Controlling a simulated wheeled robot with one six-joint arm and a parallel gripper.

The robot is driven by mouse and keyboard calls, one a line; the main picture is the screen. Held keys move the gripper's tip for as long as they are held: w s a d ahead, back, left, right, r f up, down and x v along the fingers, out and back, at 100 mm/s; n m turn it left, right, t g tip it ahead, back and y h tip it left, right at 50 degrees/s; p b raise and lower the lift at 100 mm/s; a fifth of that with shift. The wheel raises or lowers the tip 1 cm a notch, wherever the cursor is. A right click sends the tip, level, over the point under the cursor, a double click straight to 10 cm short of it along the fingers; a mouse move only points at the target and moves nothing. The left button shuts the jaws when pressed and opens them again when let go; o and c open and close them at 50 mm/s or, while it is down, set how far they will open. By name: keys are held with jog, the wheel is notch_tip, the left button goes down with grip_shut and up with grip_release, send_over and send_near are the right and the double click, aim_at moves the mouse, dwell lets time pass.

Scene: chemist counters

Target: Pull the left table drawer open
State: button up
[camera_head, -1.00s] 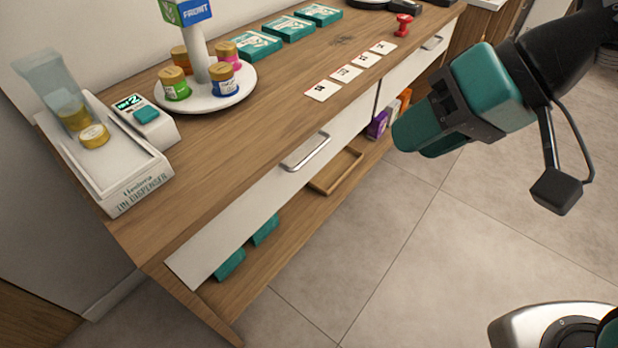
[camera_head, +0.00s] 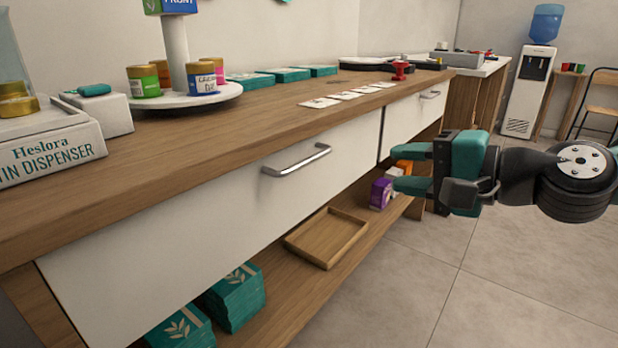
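The left table drawer (camera_head: 215,215) has a wide white front under the wooden tabletop, and it looks shut. Its silver bar handle (camera_head: 297,160) sits near the top of the front, right of its middle. My gripper (camera_head: 398,168) is to the right of the handle, apart from it, with its teal fingers pointing left toward the counter. The two fingers are spread with a gap between them, and nothing shows between them. The right drawer (camera_head: 410,122) also looks shut, with a similar handle (camera_head: 430,94).
On the lower shelf are a wooden tray (camera_head: 328,238), teal boxes (camera_head: 235,295) and a purple box (camera_head: 380,194). The tabletop holds a tin dispenser (camera_head: 45,150), a round stand (camera_head: 190,101) with tins, and cards (camera_head: 320,103). The floor (camera_head: 420,275) in front is clear.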

aim_at(312, 160)
jog(key=p+x, duration=1.1)
jog(key=x, duration=0.6)
jog(key=shift+a+r+p, duration=0.1)
jog(key=shift+a+p, duration=0.15)
jog(key=shift+p, duration=0.15)
grip_shut()
